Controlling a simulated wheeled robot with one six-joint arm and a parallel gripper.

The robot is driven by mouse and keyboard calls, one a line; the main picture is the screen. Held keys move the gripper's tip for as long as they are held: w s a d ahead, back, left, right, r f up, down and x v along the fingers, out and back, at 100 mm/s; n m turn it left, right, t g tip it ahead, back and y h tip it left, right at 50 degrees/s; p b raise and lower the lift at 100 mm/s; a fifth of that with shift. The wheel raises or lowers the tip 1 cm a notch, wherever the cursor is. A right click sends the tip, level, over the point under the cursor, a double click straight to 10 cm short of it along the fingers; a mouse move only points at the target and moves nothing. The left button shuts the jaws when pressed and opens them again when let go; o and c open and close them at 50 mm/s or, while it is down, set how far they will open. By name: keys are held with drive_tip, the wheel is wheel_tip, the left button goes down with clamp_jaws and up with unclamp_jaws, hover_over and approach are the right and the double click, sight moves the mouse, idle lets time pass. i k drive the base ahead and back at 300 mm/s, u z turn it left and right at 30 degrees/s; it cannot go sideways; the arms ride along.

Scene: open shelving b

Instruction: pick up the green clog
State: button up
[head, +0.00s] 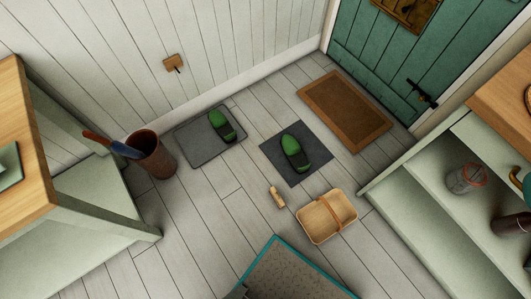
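Two green clogs with dark openings are on the floor in the head view. One green clog (290,145) rests on a dark square mat (271,154) near the middle. The other green clog (218,120) rests on a grey mat or shallow tray (193,148) to its left, close to the white wall. Both look upright and stand apart from each other. My gripper is not in view.
A basket (314,226) and a small wooden piece (277,197) lie in front of the dark mat. A brown doormat (345,112) lies before the green door (400,55). A brown bin (152,157) stands left. Open shelving (425,215) is right. Plank floor between is bare.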

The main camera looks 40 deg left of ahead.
sight(290, 146)
drive_tip(key=u, duration=1)
drive_tip(key=k, duration=0.5)
drive_tip(key=u, duration=1.95)
drive_tip(key=i, duration=1.1)
drive_tip(key=z, duration=1.75)
drive_tip(key=i, duration=0.5)
drive_tip(key=z, duration=0.1)
